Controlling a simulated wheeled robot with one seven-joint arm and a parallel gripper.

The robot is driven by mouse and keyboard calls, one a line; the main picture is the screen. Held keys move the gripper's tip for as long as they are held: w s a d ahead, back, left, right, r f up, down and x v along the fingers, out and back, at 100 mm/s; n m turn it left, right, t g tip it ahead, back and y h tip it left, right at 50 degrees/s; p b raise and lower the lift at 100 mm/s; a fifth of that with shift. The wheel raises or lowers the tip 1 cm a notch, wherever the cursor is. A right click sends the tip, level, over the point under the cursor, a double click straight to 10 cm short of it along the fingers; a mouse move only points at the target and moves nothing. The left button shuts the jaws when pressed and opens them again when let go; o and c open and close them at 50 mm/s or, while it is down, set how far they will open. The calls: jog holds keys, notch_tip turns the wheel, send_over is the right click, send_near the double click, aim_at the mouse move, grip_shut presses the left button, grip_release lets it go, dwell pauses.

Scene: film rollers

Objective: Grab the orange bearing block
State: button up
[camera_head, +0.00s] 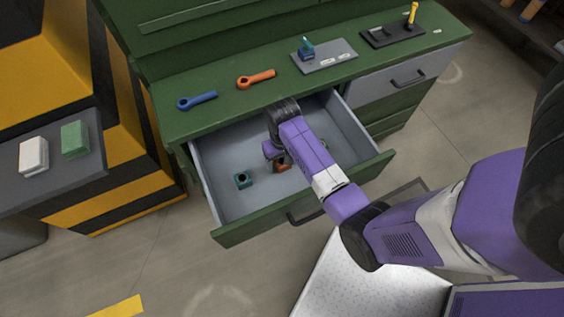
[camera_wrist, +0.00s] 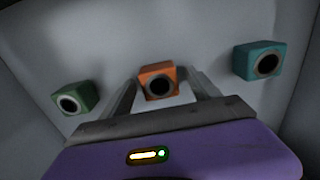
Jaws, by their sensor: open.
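The orange bearing block (camera_wrist: 157,80) sits on the drawer floor in the wrist view, its round dark bore facing the camera. My gripper (camera_wrist: 165,84) is open, with one finger on each side of the orange block. I cannot tell whether the fingers touch it. In the head view the orange block (camera_head: 282,164) is mostly hidden under my gripper (camera_head: 274,158), which reaches down into the open drawer (camera_head: 222,194).
A teal block (camera_wrist: 259,61) lies right of the orange one and a green block (camera_wrist: 75,97) left. The head view shows a teal block (camera_head: 243,180) in the drawer.

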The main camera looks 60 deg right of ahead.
jog(key=shift+w+d, duration=0.1)
grip_shut()
jog(key=shift+r, duration=0.1)
dwell(0.3)
